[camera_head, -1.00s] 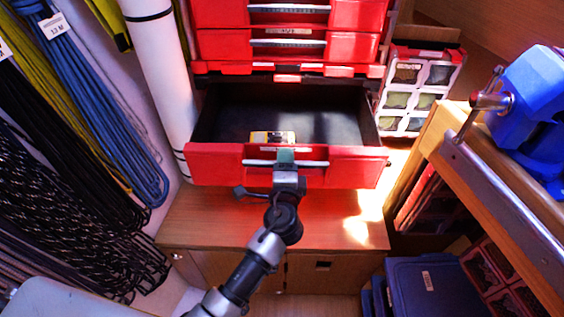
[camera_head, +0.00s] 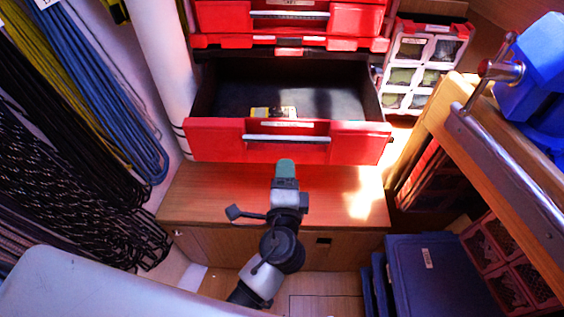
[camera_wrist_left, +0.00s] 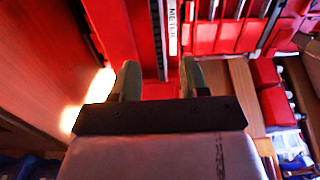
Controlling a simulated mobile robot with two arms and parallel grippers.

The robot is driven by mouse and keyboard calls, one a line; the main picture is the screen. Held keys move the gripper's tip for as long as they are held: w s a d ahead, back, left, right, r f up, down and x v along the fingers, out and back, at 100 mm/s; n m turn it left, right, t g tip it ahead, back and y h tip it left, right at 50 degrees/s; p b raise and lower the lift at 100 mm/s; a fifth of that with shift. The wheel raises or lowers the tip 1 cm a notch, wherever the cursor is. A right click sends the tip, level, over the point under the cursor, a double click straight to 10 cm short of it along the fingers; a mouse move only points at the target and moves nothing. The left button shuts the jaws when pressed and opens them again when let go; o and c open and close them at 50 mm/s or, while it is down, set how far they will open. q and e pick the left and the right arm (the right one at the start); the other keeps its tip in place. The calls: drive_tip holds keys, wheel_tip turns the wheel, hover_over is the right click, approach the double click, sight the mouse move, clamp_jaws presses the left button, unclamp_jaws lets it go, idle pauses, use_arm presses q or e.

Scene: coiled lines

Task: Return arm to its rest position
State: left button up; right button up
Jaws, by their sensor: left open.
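My left gripper (camera_head: 285,170) is open and empty in the head view, in front of and below the open red drawer (camera_head: 215,143). Its two green fingertips (camera_wrist_left: 158,80) stand apart in the left wrist view, with nothing between them. My left arm comes up from the bottom of the head view. The drawer is pulled out, and its silver handle (camera_head: 288,139) is clear of the gripper. A small yellow and dark item (camera_head: 272,112) lies inside the drawer near its front. My right gripper is not in view.
A wooden cabinet top (camera_head: 225,190) lies under the drawer. Coiled ropes (camera_head: 85,110) hang at the left beside a white pole (camera_head: 165,60). A wooden bench with a blue vise (camera_head: 530,90) is at the right. Blue bins (camera_head: 440,270) stand at the lower right.

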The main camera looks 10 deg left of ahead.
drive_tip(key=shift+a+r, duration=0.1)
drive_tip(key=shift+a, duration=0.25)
use_arm(q)
drive_tip(key=s+a+f+n+g+h+p, duration=0.1)
drive_tip(key=s+f+g+p, duration=0.25)
drive_tip(key=f, duration=0.85)
drive_tip(key=s+a+f+n+g+h+p, duration=0.15)
drive_tip(key=s+f+g, duration=0.25)
drive_tip(key=f, duration=0.8)
drive_tip(key=s+a+f+n+g+p, duration=0.2)
drive_tip(key=s+a+f+n+g, duration=0.1)
drive_tip(key=s, duration=0.7)
drive_tip(key=s+a+f+n+g+p, duration=0.1)
drive_tip(key=s+a+f+n+g, duration=0.2)
drive_tip(key=s+f, duration=0.4)
drive_tip(key=s+a+f+n+g+p, duration=0.2)
drive_tip(key=s+a+f+n+g, duration=0.1)
drive_tip(key=s, duration=0.9)
wheel_tip(320, 180, down, 3)
drive_tip(key=a+n+h, duration=0.1)
drive_tip(key=a, duration=0.1)
drive_tip(key=shift+s+a+r+n+p, duration=0.2)
drive_tip(key=shift+s+a+n+p, duration=0.15)
drive_tip(key=shift+s+a, duration=0.05)
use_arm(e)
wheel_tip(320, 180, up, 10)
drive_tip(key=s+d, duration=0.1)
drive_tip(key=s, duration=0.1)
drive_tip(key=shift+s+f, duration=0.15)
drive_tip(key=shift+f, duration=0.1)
